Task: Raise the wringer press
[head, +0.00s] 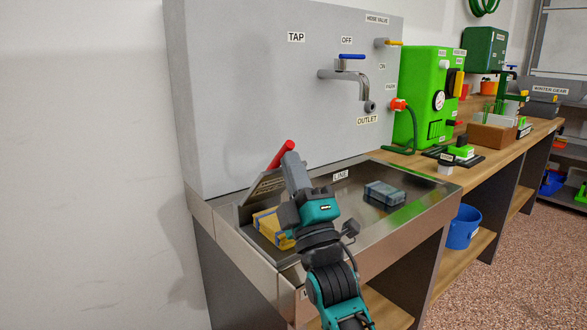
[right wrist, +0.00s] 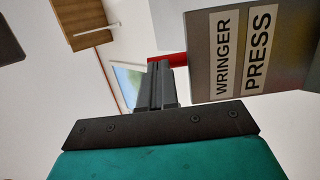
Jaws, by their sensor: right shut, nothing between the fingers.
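The wringer press is a grey hinged plate (head: 262,187) at the left end of the steel sink, tilted, with a red handle (head: 281,154) at its upper edge. In the right wrist view its labelled plate (right wrist: 240,52) fills the upper right, and the red handle (right wrist: 180,58) runs behind my fingers. My right gripper (head: 289,160) is shut and empty, its fingertips close to the handle. They also show in the right wrist view (right wrist: 158,66); I cannot tell whether they touch the handle. My left gripper is out of view.
A yellow block (head: 268,226) lies in the sink beside the press. A grey-blue block (head: 384,194) lies farther right in the basin. The tap (head: 350,77) overhangs the sink. A green machine (head: 425,97) stands on the bench beyond.

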